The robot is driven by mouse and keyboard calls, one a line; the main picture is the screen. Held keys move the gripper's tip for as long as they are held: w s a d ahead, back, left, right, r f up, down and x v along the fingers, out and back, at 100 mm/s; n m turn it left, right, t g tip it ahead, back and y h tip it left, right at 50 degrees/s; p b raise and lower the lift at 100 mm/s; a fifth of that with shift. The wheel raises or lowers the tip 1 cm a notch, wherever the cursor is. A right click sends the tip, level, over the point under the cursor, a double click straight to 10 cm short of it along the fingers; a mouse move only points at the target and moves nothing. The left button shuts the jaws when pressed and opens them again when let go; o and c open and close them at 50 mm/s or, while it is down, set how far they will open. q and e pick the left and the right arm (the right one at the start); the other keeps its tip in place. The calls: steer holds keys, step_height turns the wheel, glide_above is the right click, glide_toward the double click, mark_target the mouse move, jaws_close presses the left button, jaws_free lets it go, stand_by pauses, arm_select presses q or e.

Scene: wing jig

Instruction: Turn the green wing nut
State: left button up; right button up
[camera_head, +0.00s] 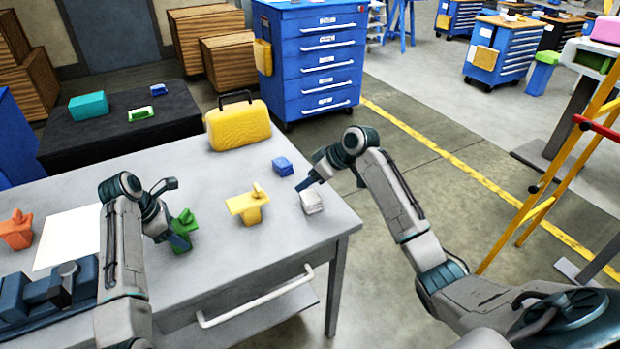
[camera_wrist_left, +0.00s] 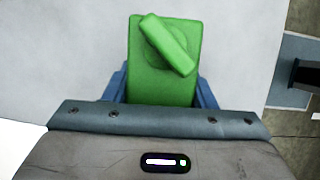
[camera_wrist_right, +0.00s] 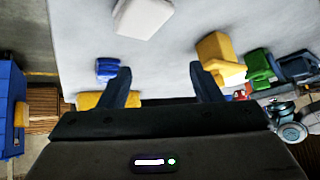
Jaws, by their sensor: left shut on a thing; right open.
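The green wing nut (camera_head: 185,215) sits on a green block on the grey table, partly hidden behind my left arm in the head view. In the left wrist view the wing nut (camera_wrist_left: 168,45) is a flat bar lying slantwise on top of the green block (camera_wrist_left: 150,85). My left gripper (camera_head: 178,240) is shut on the green block, with a blue finger on each side of it, below the wing nut in that view. My right gripper (camera_wrist_right: 163,75) is open and empty, near the white block (camera_head: 311,203) at the table's right side.
A yellow block with a wing nut (camera_head: 245,208) stands mid-table, with a blue block (camera_head: 282,166) and a yellow case (camera_head: 238,125) behind. An orange piece (camera_head: 16,231) and a white sheet (camera_head: 68,238) lie left. The table's front middle is clear.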

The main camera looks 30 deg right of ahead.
steer(key=c, duration=1)
steer(key=shift+a, duration=0.25)
jaws_close()
steer(key=s+a+m+t+y, duration=0.2)
steer(key=s+a+m+y, duration=0.15)
steer(key=a+m, duration=0.6)
steer(key=m+t+y, duration=0.2)
steer(key=m, duration=0.4)
glide_toward(184, 219)
steer(key=x, duration=0.6)
steer(key=shift+w+a+f, duration=0.15)
steer(key=shift+w+a, duration=0.05)
